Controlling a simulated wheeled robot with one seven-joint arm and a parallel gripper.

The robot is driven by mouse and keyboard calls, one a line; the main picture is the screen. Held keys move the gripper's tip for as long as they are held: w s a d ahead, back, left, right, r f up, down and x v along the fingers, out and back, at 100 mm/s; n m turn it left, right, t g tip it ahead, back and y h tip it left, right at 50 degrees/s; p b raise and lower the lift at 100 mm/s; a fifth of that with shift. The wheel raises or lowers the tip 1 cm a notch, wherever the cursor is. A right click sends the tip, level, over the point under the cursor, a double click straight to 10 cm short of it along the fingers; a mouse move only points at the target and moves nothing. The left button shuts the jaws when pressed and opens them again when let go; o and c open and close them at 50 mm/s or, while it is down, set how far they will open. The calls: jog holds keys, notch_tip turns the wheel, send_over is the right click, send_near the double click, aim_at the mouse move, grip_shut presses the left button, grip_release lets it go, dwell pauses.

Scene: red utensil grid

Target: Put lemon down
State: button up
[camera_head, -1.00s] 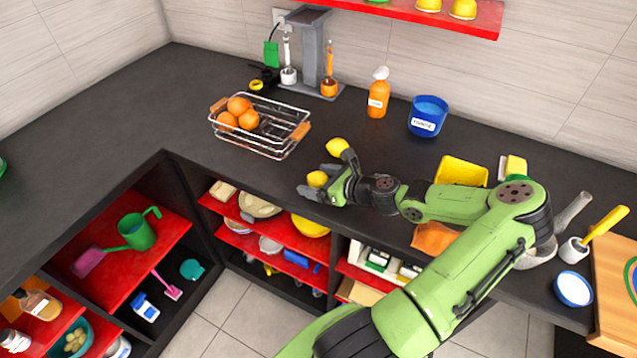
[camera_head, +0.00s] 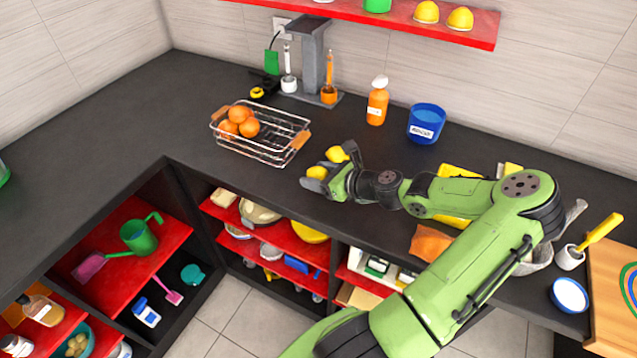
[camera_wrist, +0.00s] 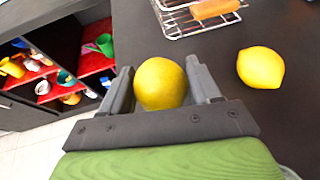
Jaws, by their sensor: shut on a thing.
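My gripper (camera_head: 322,178) is shut on a yellow lemon (camera_head: 317,172). In the wrist view the held lemon (camera_wrist: 160,84) sits between the two grey fingers (camera_wrist: 160,92). The gripper is over the front part of the dark counter (camera_head: 245,185); I cannot tell whether the held lemon touches it. A second lemon (camera_head: 336,154) lies on the counter just behind the gripper, partly hidden by it. In the wrist view this second lemon (camera_wrist: 261,67) lies apart, to the right of the fingers.
A wire basket (camera_head: 262,150) with oranges stands left of and behind the gripper. An orange bottle (camera_head: 377,107) and a blue tub (camera_head: 426,124) stand farther back. Open red shelves (camera_head: 280,240) are below the counter edge. The counter left of the basket is clear.

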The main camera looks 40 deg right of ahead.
aim_at(318, 169)
notch_tip(318, 169, up, 6)
jog(key=shift+f+p, duration=0.25)
jog(key=shift+p, duration=0.35)
jog(key=shift+f, duration=0.1)
jog(key=w+a+f+n+g+y, duration=0.1)
jog(key=a+f+n+g+y, duration=0.15)
jog(key=a, duration=0.65)
jog(key=a+f+n+g+y, duration=0.1)
jog(key=a+f+n+y, duration=0.15)
jog(key=a, duration=0.55)
jog(key=w+a+f+n+g+y, duration=0.15)
jog(key=a+n+y, duration=0.25)
jog(key=a, duration=0.5)
jog(key=w+d+f+m+t+h, duration=0.2)
jog(key=w+d+m+t+h, duration=0.15)
jog(key=w+m+h, duration=0.3)
jog(key=s+d+f+m+t+h, duration=0.1)
jog(key=s+d+f+m+h, duration=0.2)
jog(key=f+m+h, duration=0.1)
jog(key=shift+s+d+t+h, duration=0.15)
jog(key=shift+d+t+h, duration=0.2)
jog(key=shift+d+h, duration=0.1)
